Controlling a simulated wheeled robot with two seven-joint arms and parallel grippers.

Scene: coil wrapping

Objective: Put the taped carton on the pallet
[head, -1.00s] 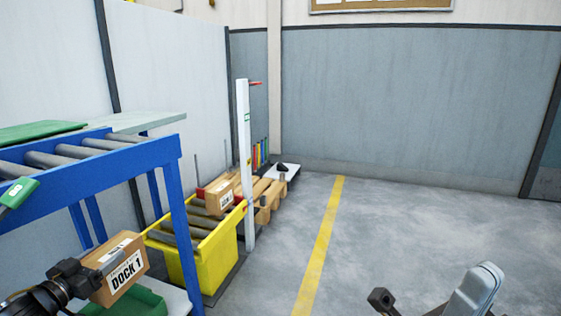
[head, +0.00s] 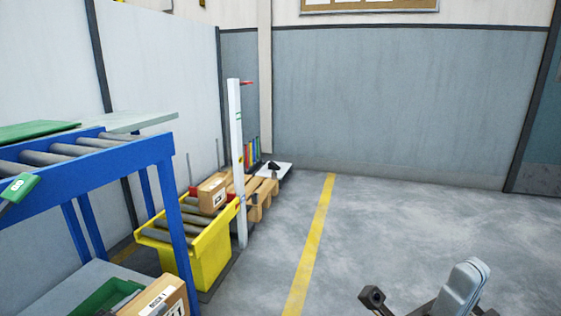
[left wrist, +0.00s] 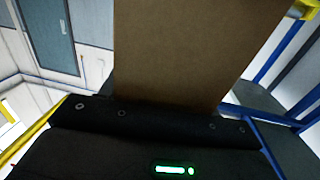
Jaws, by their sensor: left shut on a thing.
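A brown carton (head: 160,297) with a white label is at the bottom left of the head view, cut off by the lower edge. In the left wrist view the carton's plain brown side (left wrist: 190,50) rises from my left gripper (left wrist: 165,108), which is shut on it. In the head view my left gripper is mostly out of frame. The wooden pallet (head: 262,196) lies on the floor beyond the yellow roller unit, partly hidden by a white post. My right arm shows at the lower right, but its jaws are not visible.
A blue roller conveyor (head: 130,152) stands at the left, with a green tray (head: 98,297) below it. A yellow roller unit (head: 208,262), a smaller carton (head: 212,193) and a white post (head: 236,165) stand before the pallet. The floor right of the yellow line (head: 313,240) is clear.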

